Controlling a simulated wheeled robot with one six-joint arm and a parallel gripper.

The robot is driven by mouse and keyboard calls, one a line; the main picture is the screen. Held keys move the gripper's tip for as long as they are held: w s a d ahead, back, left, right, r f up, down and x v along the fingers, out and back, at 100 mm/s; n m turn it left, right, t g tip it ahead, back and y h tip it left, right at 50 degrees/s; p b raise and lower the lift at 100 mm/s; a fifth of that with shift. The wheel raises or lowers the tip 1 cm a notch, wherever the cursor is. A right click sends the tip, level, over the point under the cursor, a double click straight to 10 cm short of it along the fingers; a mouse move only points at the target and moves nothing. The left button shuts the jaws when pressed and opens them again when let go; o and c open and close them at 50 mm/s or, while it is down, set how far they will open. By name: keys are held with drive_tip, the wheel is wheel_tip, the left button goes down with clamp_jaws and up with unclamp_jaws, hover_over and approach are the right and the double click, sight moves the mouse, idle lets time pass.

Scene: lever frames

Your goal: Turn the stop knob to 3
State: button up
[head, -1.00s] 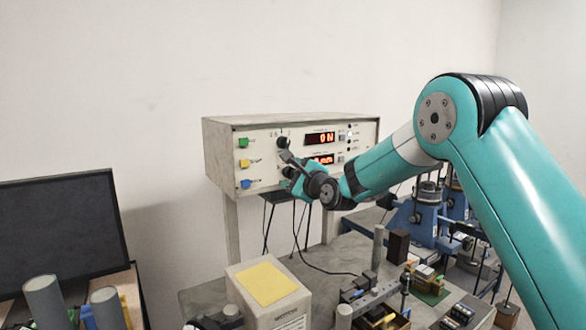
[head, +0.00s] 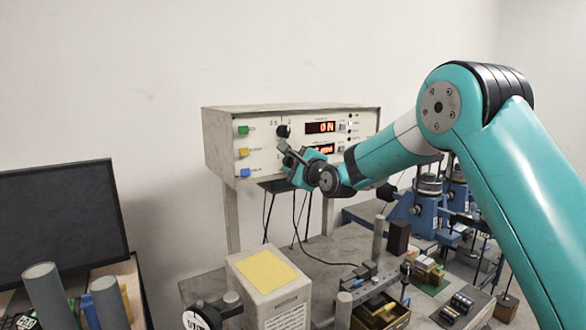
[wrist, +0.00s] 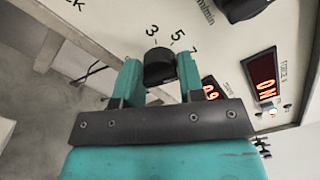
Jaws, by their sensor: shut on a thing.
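A black knob (wrist: 160,66) with the marks 3, 5 and 7 beside it sits between the two teal fingers of my gripper (wrist: 160,80) in the wrist view. The fingers are shut on its sides. I cannot make out which mark its pointer faces, and no name for it is readable. In the head view my gripper (head: 290,160) is at the panel's lower knob area, just under the upper black knob (head: 283,131). My gripper and wrist hide most of the lower knob there. The upper knob also shows at the top right of the wrist view (wrist: 243,8).
The instrument box (head: 222,150) has green (head: 243,130), yellow (head: 243,152) and blue (head: 245,172) buttons at left. Its upper red display (head: 320,127) is lit; the lower one is partly covered. A yellow-topped block (head: 267,272) and fixtures stand on the bench below.

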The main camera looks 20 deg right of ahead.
drive_tip(key=n+b, duration=0.1)
drive_tip(key=b, duration=0.1)
drive_tip(key=n+b, duration=0.2)
drive_tip(key=shift+f, duration=0.35)
drive_tip(key=n+b, duration=0.5)
drive_tip(key=shift+b, duration=0.4)
drive_tip(key=n+b, duration=0.3)
drive_tip(key=shift+r+n+b, duration=0.15)
drive_tip(key=shift+n+b, duration=0.6)
drive_tip(key=shift+n, duration=0.25)
drive_tip(key=shift+r+n+b, duration=0.1)
drive_tip(key=shift+n+b, duration=0.6)
drive_tip(key=shift+n, duration=0.3)
drive_tip(key=o, duration=0.9)
